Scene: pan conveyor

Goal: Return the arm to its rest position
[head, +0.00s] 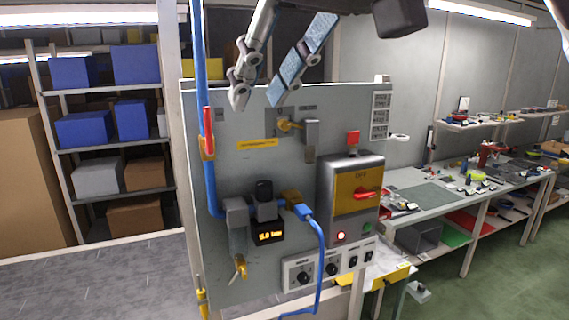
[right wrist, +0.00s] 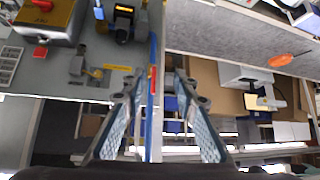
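My right gripper (head: 256,101) hangs at the top middle of the head view, in front of the upper edge of a grey panel (head: 240,185). Its two fingers stand apart with nothing between them. The right wrist view also shows the gripper (right wrist: 162,88) with its fingers spread. A blue pipe (right wrist: 153,112) and a red lever (right wrist: 151,76) show in the gap there, beyond the fingers. In the head view the red lever (head: 208,120) is on the blue pipe (head: 198,55), left of the gripper. My left gripper is in neither view.
The panel carries a gauge with a lit display (head: 269,236), a box with a red switch (head: 365,194) and a blue hose (head: 320,250). Shelves with blue bins (head: 84,130) stand left. A cluttered workbench (head: 425,190) stands right. Floor (head: 90,278) is clear at lower left.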

